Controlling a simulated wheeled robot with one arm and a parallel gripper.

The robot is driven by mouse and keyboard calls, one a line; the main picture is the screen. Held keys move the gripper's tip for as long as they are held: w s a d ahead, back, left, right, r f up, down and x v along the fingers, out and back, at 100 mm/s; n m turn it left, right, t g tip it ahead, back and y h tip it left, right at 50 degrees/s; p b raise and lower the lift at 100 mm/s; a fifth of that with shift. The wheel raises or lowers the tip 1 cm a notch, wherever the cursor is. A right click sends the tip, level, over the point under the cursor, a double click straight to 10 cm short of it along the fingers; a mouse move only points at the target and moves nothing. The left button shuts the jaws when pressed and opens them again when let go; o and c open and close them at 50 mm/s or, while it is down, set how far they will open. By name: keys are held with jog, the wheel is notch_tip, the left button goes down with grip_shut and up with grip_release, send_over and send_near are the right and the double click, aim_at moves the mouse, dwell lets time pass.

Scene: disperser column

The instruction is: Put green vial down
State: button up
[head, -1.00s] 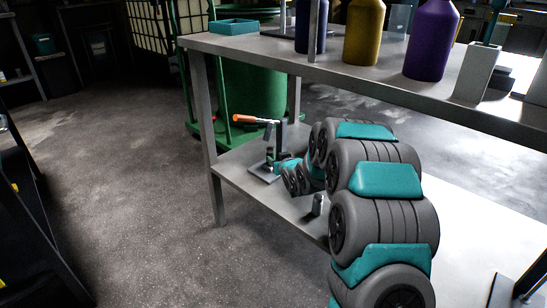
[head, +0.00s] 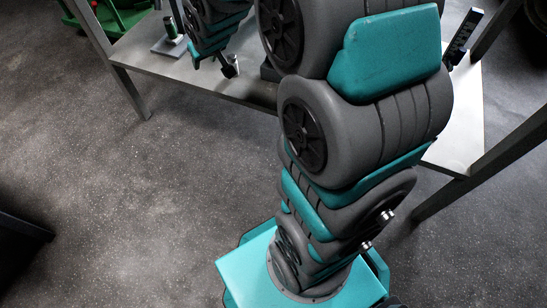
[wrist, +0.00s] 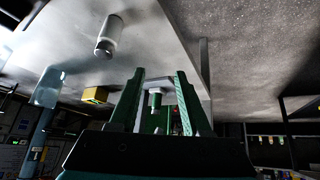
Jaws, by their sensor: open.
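In the wrist view, the two fingers of my gripper (wrist: 159,75) are spread apart. A small green and pale upright piece (wrist: 156,98) shows in the gap between them. It may be the green vial, but it is small and dark, and I cannot tell whether it touches a finger or stands beyond them.
A small grey cylinder (wrist: 108,36) is on the shelf surface in the wrist view. A yellow block (wrist: 96,95) shows left of the fingers. In the head view, a table leg (head: 128,88) stands at left. The floor (head: 130,200) left of my base is clear.

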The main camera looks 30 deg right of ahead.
jog(key=s+a+r+g, duration=0.1)
jog(key=s+g, duration=0.3)
jog(key=s, duration=1.5)
jog(key=s+a+r+g, duration=0.1)
jog(key=s+g, duration=0.3)
jog(key=s, duration=1.5)
jog(key=shift+s+a+r+m+g, duration=0.2)
jog(key=shift+s+r+m+g, duration=0.15)
jog(key=shift+r, duration=0.2)
